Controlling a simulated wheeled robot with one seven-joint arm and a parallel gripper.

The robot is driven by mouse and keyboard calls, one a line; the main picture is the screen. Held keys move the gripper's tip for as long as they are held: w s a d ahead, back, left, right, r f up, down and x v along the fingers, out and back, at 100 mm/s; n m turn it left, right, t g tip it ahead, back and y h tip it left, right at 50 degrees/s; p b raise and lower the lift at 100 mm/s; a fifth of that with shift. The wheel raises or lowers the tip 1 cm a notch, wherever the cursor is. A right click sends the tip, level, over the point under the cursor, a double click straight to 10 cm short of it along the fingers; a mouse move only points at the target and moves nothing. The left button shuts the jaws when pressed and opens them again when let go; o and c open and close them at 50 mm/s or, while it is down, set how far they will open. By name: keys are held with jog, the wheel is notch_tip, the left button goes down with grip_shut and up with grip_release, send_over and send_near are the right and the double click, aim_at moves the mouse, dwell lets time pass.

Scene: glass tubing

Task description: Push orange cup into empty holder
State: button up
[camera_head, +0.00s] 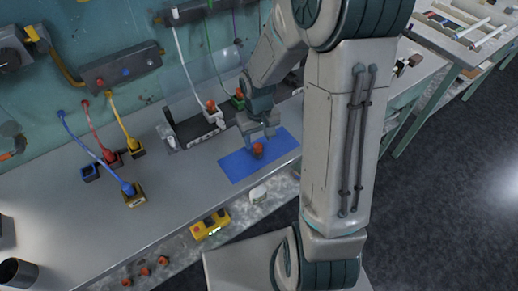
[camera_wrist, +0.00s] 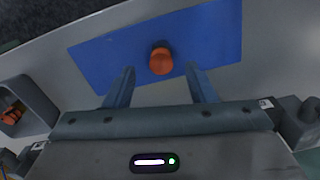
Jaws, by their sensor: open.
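The orange cup (camera_head: 258,150) stands on the blue mat (camera_head: 234,169) on the workbench. In the wrist view the cup (camera_wrist: 161,61) shows from above as a round orange top, with the blue mat (camera_wrist: 100,58) around it. My gripper (camera_head: 258,137) is just above and behind the cup. In the wrist view my gripper (camera_wrist: 159,73) is open, with the cup just beyond the line between its fingertips, touching neither finger.
Blue, red and yellow cables end in small holders left of the mat.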

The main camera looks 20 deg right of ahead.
aim_at(258, 145)
jog(key=shift+w+a+f+p, duration=0.1)
jog(key=shift+f+p, duration=0.1)
jog(key=shift+f, duration=1)
jog(key=shift+w+f+p, duration=0.1)
jog(key=shift+f+p, duration=0.05)
jog(key=shift+f, duration=1)
jog(key=c, duration=1)
